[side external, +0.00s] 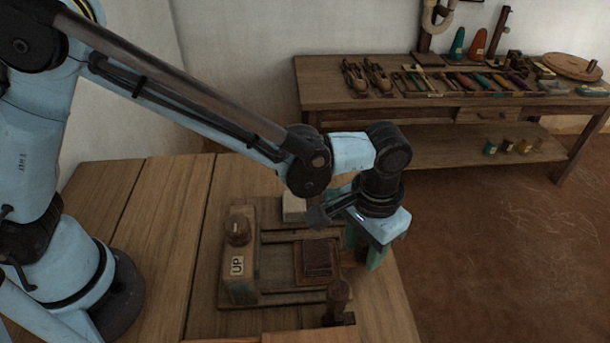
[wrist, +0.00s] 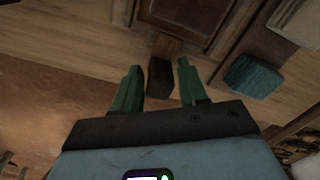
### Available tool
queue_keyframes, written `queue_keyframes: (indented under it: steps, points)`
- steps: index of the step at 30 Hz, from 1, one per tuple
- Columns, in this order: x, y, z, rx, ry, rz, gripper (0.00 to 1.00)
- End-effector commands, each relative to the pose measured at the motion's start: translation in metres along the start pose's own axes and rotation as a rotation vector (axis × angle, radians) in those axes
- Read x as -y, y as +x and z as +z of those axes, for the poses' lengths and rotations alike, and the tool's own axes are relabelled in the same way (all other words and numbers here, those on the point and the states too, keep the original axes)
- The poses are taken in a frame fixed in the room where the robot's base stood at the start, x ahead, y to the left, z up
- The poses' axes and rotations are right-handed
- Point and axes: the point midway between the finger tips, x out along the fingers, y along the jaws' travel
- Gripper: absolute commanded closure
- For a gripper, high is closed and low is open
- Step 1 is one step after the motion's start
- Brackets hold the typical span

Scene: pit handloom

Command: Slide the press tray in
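The press tray (side external: 300,262) is a brown wooden tray with a dark recessed panel. It lies on the wooden press frame (side external: 272,298) on the table, toward the frame's right side. In the wrist view the tray (wrist: 228,14) is at the top, with a dark wooden handle block (wrist: 160,78) extending from it. My gripper (side external: 364,256) is at the right end of the frame, pointing down. In the wrist view my gripper (wrist: 159,68) is open. Its green fingers stand either side of the handle, with visible gaps; whether they are at its height is unclear.
A wooden block marked UP (side external: 238,266), with a round knob, stands at the frame's left. A dark knobbed post (side external: 338,298) stands at the front. A pale block (side external: 293,207) is behind. A teal block (wrist: 252,76) lies right of the fingers. A tool bench (side external: 400,101) stands farther back.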

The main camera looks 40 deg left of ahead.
Motion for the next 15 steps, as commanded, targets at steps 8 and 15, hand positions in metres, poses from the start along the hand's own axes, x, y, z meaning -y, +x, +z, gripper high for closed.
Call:
queue_keyframes:
  steps: [8, 15]
  points:
    - [0.000, 0.000, 0.000, 0.000, 0.000, 0.000, 0.93]
    - [0.007, 0.000, 0.011, 0.000, -0.001, 0.000, 0.93]
